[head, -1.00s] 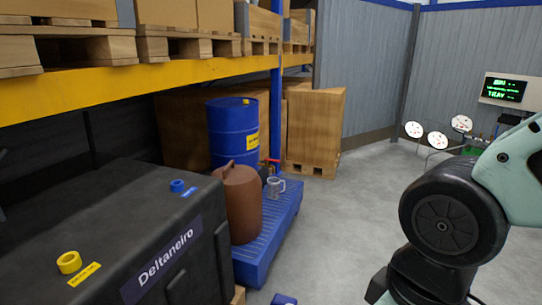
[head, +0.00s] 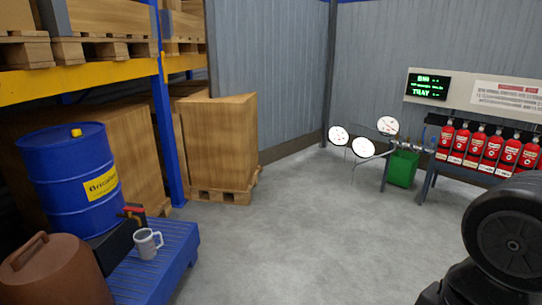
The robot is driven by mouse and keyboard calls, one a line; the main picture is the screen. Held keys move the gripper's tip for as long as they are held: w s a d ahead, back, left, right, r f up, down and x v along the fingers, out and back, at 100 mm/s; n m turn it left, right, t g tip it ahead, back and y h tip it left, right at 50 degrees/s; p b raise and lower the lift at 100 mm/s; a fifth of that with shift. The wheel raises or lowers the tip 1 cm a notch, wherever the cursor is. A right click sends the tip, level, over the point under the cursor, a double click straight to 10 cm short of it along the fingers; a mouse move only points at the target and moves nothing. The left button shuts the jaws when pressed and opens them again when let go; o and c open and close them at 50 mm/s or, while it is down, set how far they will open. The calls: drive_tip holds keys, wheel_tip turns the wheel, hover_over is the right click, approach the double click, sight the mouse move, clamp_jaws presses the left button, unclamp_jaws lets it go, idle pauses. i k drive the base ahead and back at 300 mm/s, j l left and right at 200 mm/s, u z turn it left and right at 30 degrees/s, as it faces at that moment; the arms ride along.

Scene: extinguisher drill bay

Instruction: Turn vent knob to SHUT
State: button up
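I cannot make out a vent knob or a SHUT mark in the head view. A blue drum (head: 72,178) with a yellow label stands at the left and has a small yellow cap (head: 76,133) on top. A tap with a red handle (head: 131,212) shows at the drum's lower right. Whether either of these is the vent knob, I cannot tell. My gripper is out of view; only a dark joint of my arm shows at the lower right.
Red extinguishers (head: 493,146), round white discs (head: 350,147) and a green bin (head: 402,168) are at the back right. The middle floor is clear.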

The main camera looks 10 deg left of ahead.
sight(76, 132)
drive_tip(key=i+u, duration=0.15)
drive_tip(key=i, duration=0.35)
drive_tip(key=i+u, duration=0.2)
drive_tip(key=i, duration=0.25)
drive_tip(key=i+l+u, duration=0.15)
drive_tip(key=i, duration=0.35)
drive_tip(key=i+l+u, duration=0.2)
drive_tip(key=i, duration=0.25)
